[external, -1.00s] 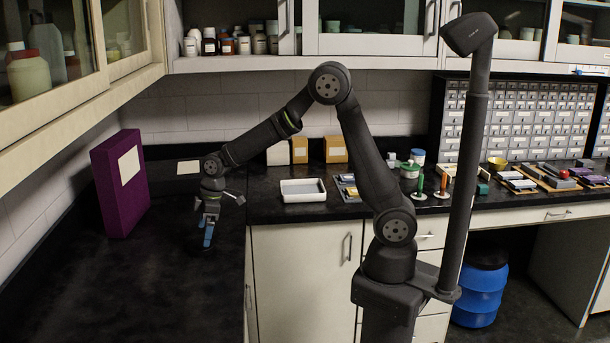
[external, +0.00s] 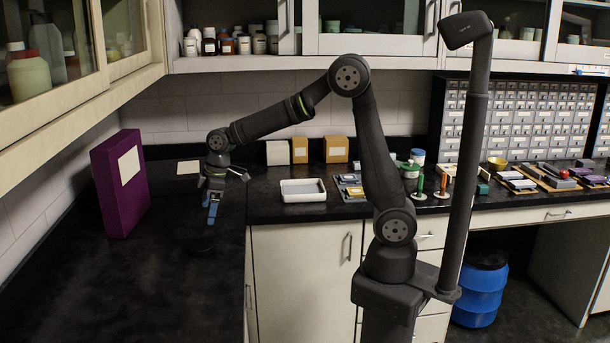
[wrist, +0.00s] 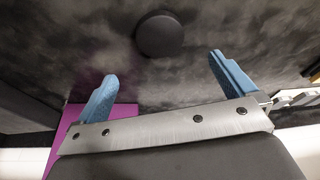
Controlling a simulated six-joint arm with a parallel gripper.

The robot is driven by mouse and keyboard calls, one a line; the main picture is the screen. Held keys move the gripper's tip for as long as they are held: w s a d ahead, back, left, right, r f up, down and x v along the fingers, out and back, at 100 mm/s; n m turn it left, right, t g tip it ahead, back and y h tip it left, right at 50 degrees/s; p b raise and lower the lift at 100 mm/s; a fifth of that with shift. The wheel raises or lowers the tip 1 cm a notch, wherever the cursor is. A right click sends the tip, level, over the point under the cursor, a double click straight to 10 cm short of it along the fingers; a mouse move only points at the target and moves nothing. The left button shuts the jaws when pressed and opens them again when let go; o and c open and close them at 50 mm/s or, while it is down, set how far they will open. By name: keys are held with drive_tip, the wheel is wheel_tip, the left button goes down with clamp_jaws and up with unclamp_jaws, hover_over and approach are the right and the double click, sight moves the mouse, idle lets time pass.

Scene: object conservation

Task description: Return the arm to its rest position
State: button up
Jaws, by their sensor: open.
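My gripper (external: 211,208) hangs above the left black countertop, to the right of the purple box. Its blue fingers point down. In the wrist view my gripper (wrist: 168,82) has its two blue fingers wide apart with nothing between them. A dark round object (wrist: 160,35) lies on the counter beyond the fingertips. The same dark disc (external: 200,245) shows faintly on the counter below the gripper in the external view, apart from the fingers.
The purple box (external: 120,185) stands upright at the left, and its edge shows in the wrist view. A white tray (external: 303,191) sits on the back counter, with cardboard boxes (external: 336,149) behind it. Wall cabinets (external: 370,45) hang above. The left counter's front is clear.

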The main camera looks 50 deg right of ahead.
sight(202, 243)
drive_tip(key=x, duration=1.1)
drive_tip(key=shift+f, duration=0.35)
drive_tip(key=shift+w+r, duration=0.1)
drive_tip(key=shift+r, duration=0.95)
